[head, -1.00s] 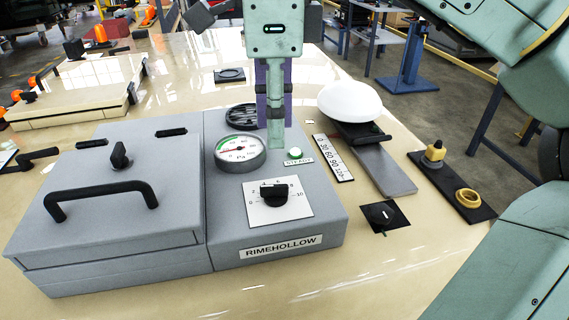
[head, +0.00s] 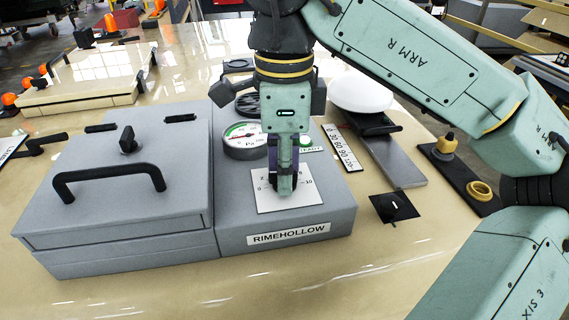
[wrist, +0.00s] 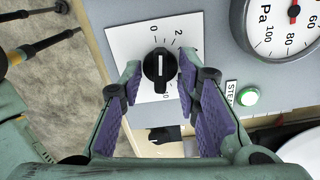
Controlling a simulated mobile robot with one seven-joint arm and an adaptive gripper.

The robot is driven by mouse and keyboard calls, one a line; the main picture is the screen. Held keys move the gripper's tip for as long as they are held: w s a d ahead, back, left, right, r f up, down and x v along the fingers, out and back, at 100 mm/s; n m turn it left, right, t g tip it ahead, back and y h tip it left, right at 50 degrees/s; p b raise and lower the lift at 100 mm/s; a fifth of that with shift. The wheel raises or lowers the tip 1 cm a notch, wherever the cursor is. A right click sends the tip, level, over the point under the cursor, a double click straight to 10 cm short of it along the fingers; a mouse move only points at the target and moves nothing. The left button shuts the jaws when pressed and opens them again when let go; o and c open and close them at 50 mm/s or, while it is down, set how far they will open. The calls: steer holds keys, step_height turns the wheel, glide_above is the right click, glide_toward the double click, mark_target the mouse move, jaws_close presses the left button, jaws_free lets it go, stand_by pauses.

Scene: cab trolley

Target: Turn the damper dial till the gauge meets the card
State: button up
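The damper dial (wrist: 158,70) is a black knob on a white numbered plate (wrist: 125,42). Its white mark points between 0 and 2 in the wrist view. My gripper (wrist: 158,78) is open, with a purple-padded finger on each side of the knob and small gaps showing. In the head view my gripper (head: 284,190) points down over the plate and hides the dial. The round Pa gauge (head: 243,140) sits behind it, partly covered by my gripper; its exact reading is unclear. A white number card (head: 341,147) lies to the right of the grey box.
A green lamp (wrist: 249,96) is lit by the gauge. The grey box (head: 120,190) has a lid handle at left. A white dome (head: 361,92), a black square with a knob (head: 394,207) and a black tray with yellow parts (head: 461,178) stand at right.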

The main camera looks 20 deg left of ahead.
jaws_close()
steer(key=shift+m, duration=0.3)
stand_by(0.3)
steer(key=m+b, duration=0.1)
steer(key=m, duration=0.5)
steer(key=m+b, duration=0.1)
steer(key=m, duration=0.2)
steer(key=shift+m, duration=2.1)
